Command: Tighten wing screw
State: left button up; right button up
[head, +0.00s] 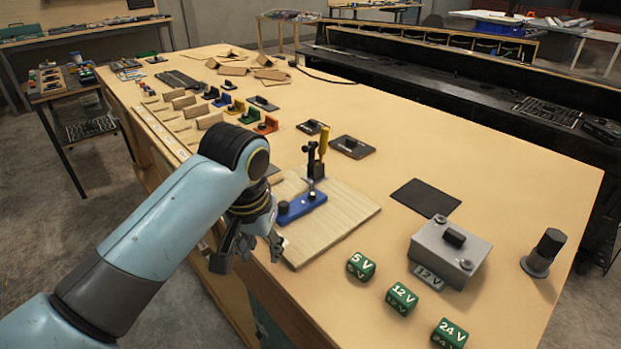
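A blue block (301,207) lies on a pale wooden board (342,215) near the table's front edge. Small dark knob-like parts (283,207) stand on it; I cannot tell for sure which is the wing screw. A black clamp with an upright yellow handle (323,142) stands just behind the block. My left gripper (249,252) points down at the table's front edge, left of the board and apart from the blue block. Its fingers look spread with nothing between them. My forearm and wrist hide part of the table edge. My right gripper is out of view.
A grey metal box (448,252) with a 12 V label, green voltage cubes (402,299) and a dark cylinder (543,252) stand at the right. Coloured blocks (265,125) and wooden pieces fill the far left.

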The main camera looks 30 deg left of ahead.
pick_arm(q)
jog(key=shift+n+g, duration=0.4)
jog(key=shift+n, duration=0.4)
jog(key=w+r, duration=0.1)
jog(key=w, duration=0.1)
jog(key=w+r, duration=0.1)
jog(key=w, duration=0.2)
jog(key=w+r, duration=0.1)
jog(key=w, duration=0.2)
jog(key=shift+a, duration=0.2)
notch_tip(320, 180, up, 9)
jog(key=n+g, duration=0.1)
jog(key=n, duration=0.1)
send_over(312, 190)
jog(key=shift+h, duration=0.4)
notch_tip(312, 190, down, 11)
jog(key=shift+r+p, duration=0.2)
jog(key=shift+p, duration=0.45)
grip_shut()
